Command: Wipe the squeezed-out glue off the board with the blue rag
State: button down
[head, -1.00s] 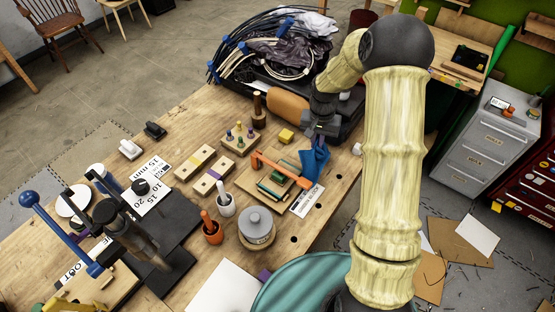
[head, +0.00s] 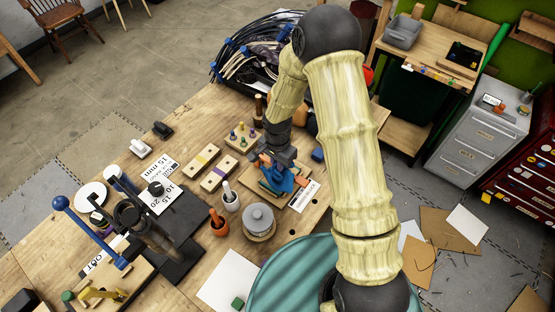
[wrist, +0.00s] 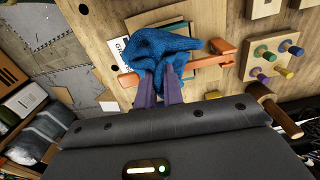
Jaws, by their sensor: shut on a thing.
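My gripper (head: 283,163) is shut on the blue rag (head: 281,182), which hangs bunched below the fingers. In the wrist view the purple fingertips (wrist: 158,86) pinch the lower edge of the rag (wrist: 165,50). The rag is over the small wooden board (head: 262,184) and covers part of it and of the orange clamp. I cannot tell whether the rag presses on the board. The orange clamp (wrist: 212,62) lies across the board, beside the rag. No glue can be made out; the rag hides part of the board.
A white label card (head: 304,194) lies right of the board. A peg block (head: 242,137) is behind. A dark press (head: 150,230) stands at left.

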notch_tip(320, 180, down, 6)
jog(key=b, duration=0.5)
jog(key=shift+f, duration=0.2)
jog(key=c, duration=0.6)
grip_release()
jog(key=shift+r, duration=0.15)
jog(key=shift+f, duration=0.2)
jog(key=shift+f+b, duration=0.85)
jog(key=shift+b, duration=0.2)
jog(key=shift+d, duration=0.15)
grip_shut()
jog(key=shift+r, duration=0.1)
